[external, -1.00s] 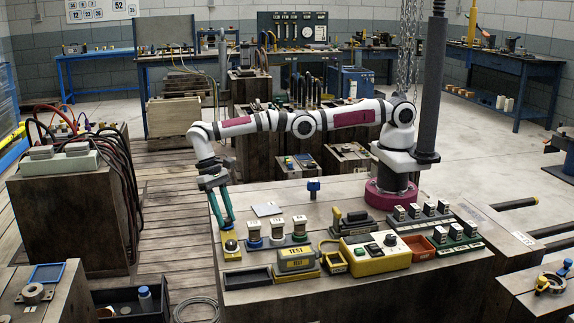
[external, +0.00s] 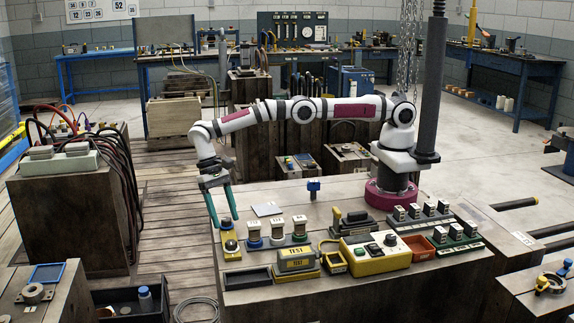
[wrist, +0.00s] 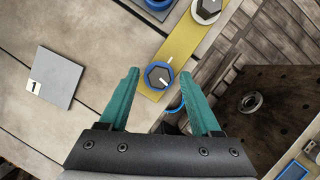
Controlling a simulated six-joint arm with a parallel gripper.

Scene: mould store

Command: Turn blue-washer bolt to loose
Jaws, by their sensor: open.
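The blue-washer bolt (wrist: 159,76) has a dark hex head inside a blue ring and sits on a yellow plate (wrist: 180,46). A white mark shows on the lower right of its head, and a white line lies on the plate just above it. My gripper (wrist: 165,78) is open, its teal fingers on either side of the bolt in the wrist view, apart from it. A second bolt (wrist: 207,7) with a pale washer is farther along the plate. In the external view my gripper (external: 226,220) is over the yellow plate (external: 230,255) at the table's left end.
A grey square plate labelled 1 (wrist: 52,77) lies left of the fingers. A row of capped posts (external: 277,235), a yellow TEST block (external: 297,262) and a yellow control box (external: 375,256) stand to the right. A dark tray (external: 247,278) lies near the front edge.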

